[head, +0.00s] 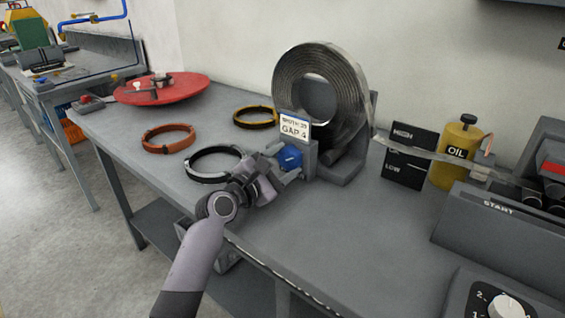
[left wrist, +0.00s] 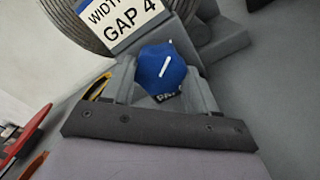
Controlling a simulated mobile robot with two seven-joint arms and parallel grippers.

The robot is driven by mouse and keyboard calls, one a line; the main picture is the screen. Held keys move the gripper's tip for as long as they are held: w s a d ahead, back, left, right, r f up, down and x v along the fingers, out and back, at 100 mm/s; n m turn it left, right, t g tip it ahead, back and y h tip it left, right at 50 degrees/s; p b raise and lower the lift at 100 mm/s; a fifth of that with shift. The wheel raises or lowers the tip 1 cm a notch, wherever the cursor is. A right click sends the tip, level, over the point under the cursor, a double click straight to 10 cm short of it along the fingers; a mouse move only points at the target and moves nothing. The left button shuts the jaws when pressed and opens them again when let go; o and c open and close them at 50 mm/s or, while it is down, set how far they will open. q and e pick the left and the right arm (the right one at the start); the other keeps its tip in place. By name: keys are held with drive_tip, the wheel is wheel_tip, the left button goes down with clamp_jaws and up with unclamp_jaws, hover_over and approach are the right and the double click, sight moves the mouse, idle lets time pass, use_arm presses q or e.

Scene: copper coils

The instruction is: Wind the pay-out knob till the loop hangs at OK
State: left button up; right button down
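The blue pay-out knob (head: 290,157) sticks out from the front of the grey coil stand (head: 343,168), below a white "GAP 4" card. My left gripper (head: 279,160) is at the knob. In the left wrist view, the knob (left wrist: 162,72) sits between my two fingers, which lie close against both its sides; a white mark on it slants. The metal strip (head: 412,154) runs right from the coil (head: 322,92) in a shallow sag across the black gauge board (head: 404,172). My right gripper is not seen.
A yellow oil can (head: 455,150) stands right of the board. A grey machine marked START (head: 495,207) and a dial box (head: 496,300) fill the right. Orange, black-and-white and yellow rings and a red disc (head: 162,88) lie left on the table. The table's middle front is clear.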

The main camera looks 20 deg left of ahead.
use_arm(q)
drive_tip(key=shift+m, duration=0.3)
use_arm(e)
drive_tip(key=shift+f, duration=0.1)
use_arm(q)
drive_tip(key=m+p, duration=0.1)
drive_tip(key=m, duration=0.3)
drive_tip(key=shift+m, duration=0.3)
drive_tip(key=m, duration=0.5)
drive_tip(key=shift+f+p, duration=0.1)
drive_tip(key=shift+p, duration=0.2)
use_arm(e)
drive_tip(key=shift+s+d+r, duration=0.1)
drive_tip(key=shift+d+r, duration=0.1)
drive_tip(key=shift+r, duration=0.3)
use_arm(q)
drive_tip(key=shift+m, duration=0.4)
drive_tip(key=o, duration=1)
drive_tip(key=shift+o, duration=0.2)
drive_tip(key=shift+s, duration=0.1)
drive_tip(key=shift+v, duration=3.45)
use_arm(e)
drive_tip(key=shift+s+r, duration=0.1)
